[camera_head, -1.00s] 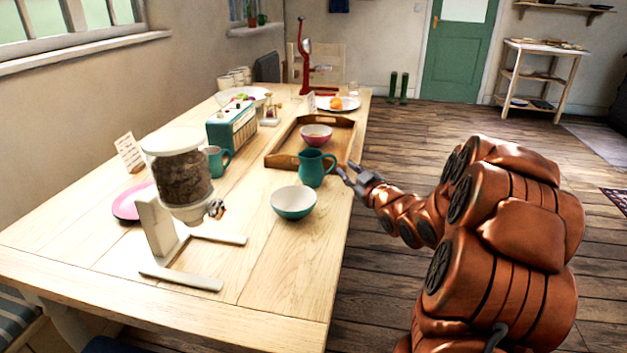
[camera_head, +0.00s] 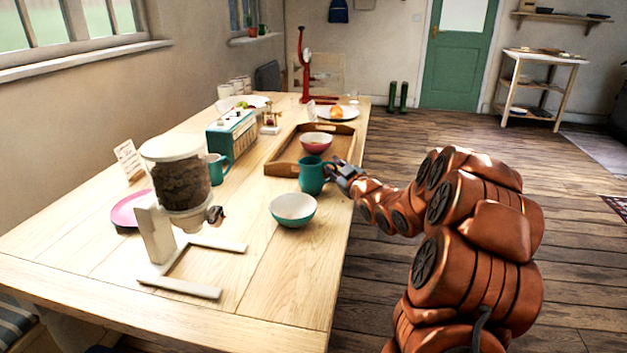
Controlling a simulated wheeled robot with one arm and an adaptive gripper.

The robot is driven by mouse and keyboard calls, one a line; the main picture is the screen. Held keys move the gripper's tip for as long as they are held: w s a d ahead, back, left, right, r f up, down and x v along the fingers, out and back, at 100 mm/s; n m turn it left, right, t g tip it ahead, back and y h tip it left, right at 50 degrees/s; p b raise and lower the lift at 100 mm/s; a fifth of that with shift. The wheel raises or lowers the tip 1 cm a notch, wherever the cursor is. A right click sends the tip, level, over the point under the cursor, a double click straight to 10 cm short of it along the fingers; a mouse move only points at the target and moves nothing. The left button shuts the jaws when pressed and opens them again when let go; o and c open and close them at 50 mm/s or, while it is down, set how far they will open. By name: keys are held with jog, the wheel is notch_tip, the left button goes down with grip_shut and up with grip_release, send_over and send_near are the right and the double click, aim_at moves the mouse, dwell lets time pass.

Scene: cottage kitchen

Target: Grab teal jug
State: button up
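The teal jug (camera_head: 311,173) stands upright on the wooden table, just in front of the wooden tray and behind the teal bowl. My gripper (camera_head: 337,168) is at the jug's right side, where the handle is. Its fingers overlap the handle area in the picture. The fingers are small and partly merge with the jug, so I cannot tell whether they are open or closed on the handle.
A teal bowl (camera_head: 293,209) with a pale inside is close in front of the jug. A wooden tray (camera_head: 283,167) with a pink bowl (camera_head: 316,142) lies behind. A cereal dispenser (camera_head: 181,183) and teal mug (camera_head: 217,167) stand to the left. The table's right edge runs below my arm.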

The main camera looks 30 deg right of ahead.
jog(key=shift+c, duration=0.4)
grip_shut()
